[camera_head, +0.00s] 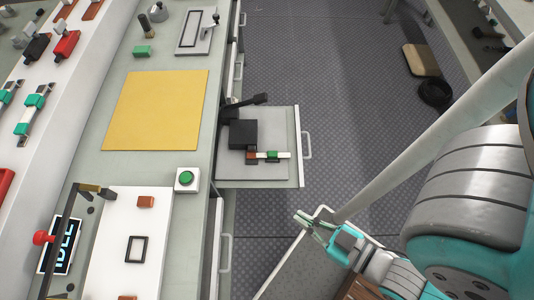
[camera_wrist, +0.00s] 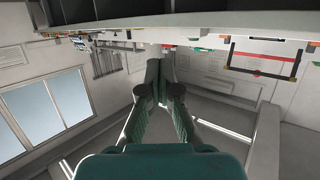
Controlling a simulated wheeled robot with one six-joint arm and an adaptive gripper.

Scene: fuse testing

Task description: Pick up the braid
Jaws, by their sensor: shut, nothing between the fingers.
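I cannot pick out a thing that is clearly a braid in either view. A small strip with red-brown, green and white parts (camera_head: 269,155) lies by a black block (camera_head: 243,134) on the open drawer (camera_head: 296,172). My gripper (camera_head: 308,220) is in the head view below and right of that drawer, over the floor and apart from the bench. In the wrist view its two fingers (camera_wrist: 161,88) run together at the tips, shut, with nothing seen between them.
The bench (camera_head: 128,172) fills the left, with a yellow mat (camera_head: 157,110), a green button (camera_head: 186,179), a green block (camera_head: 142,51) and a white panel (camera_head: 125,262). Switches line its left side.

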